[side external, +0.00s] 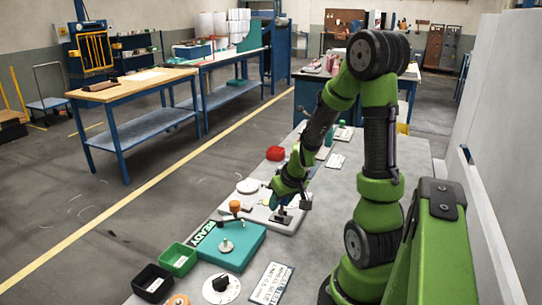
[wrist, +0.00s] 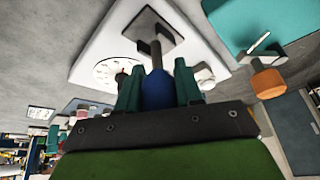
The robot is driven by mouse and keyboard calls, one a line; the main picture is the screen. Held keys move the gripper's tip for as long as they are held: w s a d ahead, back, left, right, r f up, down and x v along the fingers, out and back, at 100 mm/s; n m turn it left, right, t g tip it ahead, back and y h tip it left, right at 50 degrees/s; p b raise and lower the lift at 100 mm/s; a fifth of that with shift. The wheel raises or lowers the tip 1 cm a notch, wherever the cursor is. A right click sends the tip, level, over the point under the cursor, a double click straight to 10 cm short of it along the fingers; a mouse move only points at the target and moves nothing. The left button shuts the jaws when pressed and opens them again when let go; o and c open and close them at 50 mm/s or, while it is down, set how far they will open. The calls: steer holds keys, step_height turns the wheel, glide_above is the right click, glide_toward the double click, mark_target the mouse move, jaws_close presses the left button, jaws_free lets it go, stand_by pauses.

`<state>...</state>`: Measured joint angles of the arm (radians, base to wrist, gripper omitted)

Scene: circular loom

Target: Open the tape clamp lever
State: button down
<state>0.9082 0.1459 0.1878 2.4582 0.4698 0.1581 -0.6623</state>
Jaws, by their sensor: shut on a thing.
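The tape clamp lever has a blue handle (wrist: 157,92) on a dark stem (wrist: 155,55) that rises from a dark base plate (wrist: 148,28). It stands on a white board (wrist: 102,42). In the wrist view my gripper (wrist: 158,80) has its two teal fingers on either side of the blue handle, shut on it. In the side view my gripper (side external: 280,203) is low over the white board (side external: 289,226), by the dark base plate (side external: 283,218). The handle is hard to make out there, and the lever's exact angle cannot be told.
A teal block (side external: 232,247) with an orange-knobbed lever (side external: 235,207) stands close by; the orange knob (wrist: 268,83) also shows in the wrist view. Green (side external: 178,260) and black (side external: 152,283) bins, a black-knobbed disc (side external: 221,289) and a red bowl (side external: 275,153) share the bench.

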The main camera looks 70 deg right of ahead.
steer(key=shift+r, duration=0.1)
steer(key=c, duration=0.8)
jaws_free()
steer(key=v, duration=1.7)
